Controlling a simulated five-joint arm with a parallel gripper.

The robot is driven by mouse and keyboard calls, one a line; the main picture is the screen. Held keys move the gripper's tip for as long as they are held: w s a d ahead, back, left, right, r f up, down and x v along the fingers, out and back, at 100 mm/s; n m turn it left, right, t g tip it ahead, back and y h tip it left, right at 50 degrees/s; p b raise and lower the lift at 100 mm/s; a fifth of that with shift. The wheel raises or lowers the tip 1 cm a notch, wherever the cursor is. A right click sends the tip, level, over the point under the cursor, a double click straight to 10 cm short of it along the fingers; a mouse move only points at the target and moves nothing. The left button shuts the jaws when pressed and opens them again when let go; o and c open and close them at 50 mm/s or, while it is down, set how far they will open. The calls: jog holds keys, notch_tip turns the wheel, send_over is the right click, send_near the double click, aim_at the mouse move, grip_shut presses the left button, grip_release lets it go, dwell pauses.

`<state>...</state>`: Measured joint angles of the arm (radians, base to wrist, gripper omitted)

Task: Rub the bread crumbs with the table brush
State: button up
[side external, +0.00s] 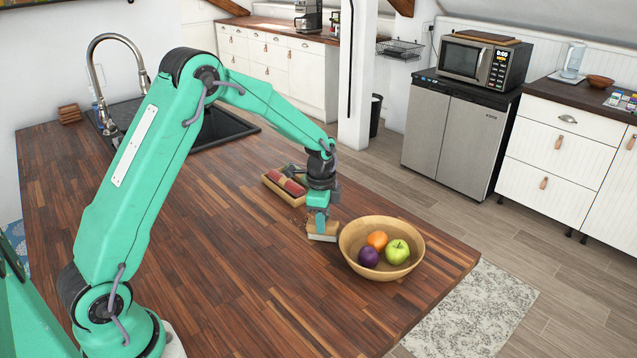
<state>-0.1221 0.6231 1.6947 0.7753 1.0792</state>
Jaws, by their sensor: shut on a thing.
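My gripper (319,219) points down over the wooden counter and is shut on the table brush (323,232). The brush is a small wooden block with a pale lower edge, low at the counter top. I cannot tell whether its bristles touch the surface. A small dark, speckled patch (299,219), which may be the bread crumbs, shows just left of the brush. The crumbs are too small to make out clearly, and the brush and gripper may hide some of them.
A wooden bowl (350,256) with an orange, a plum and a green apple stands close to the brush's right. A wooden tray (268,184) with red items lies behind. A sink (222,127) is at the back left. The counter (240,270) is clear in front and left.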

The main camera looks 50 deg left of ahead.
jog(key=shift+w+a, duration=0.5)
jog(key=shift+a, duration=5.25)
jog(key=shift+w, duration=0.35)
jog(key=shift+w+d, duration=0.15)
jog(key=shift+d, duration=5.4)
jog(key=shift+d+r, duration=0.1)
jog(key=shift+d, duration=0.1)
jog(key=shift+r, duration=3.9)
